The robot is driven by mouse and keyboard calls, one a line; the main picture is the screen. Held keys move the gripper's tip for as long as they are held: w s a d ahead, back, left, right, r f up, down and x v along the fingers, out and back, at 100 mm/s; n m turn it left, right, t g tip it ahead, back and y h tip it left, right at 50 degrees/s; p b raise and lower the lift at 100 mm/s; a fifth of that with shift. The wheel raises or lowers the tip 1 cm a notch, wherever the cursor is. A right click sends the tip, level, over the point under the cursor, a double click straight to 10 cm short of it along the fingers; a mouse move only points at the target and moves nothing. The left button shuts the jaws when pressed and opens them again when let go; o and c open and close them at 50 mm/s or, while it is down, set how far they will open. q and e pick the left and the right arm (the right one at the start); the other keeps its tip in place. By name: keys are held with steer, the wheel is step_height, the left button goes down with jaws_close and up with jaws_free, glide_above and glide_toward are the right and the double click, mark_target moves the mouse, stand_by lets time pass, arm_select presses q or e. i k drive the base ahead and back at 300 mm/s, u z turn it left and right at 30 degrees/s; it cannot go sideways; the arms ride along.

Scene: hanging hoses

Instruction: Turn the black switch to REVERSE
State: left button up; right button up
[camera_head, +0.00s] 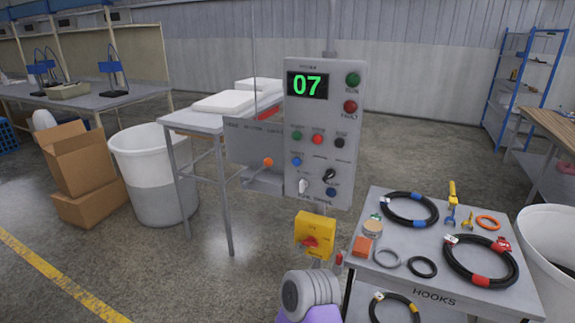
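The grey control panel (326,120) stands upright on a post near the middle of the view, with a green "07" display (307,85). The black switch (329,175) is a small rotary knob at the panel's lower right. Its handle looks slanted, but I cannot tell which label it points to, as the lettering is too small. A white switch (303,186) is to its lower left and a blue button (331,191) is just below it. Neither of my grippers shows in the head view.
A yellow box with a red knob (312,240) sits below the panel. A grey plate with an orange-knobbed lever (267,162) is at its left. A hooks table (415,289) with hoses stands at the right. A white bin (150,165) stands left.

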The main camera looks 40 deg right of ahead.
mark_target(329, 174)
steer(key=z, duration=0.45)
steer(key=i, duration=1)
steer(key=z, duration=0.9)
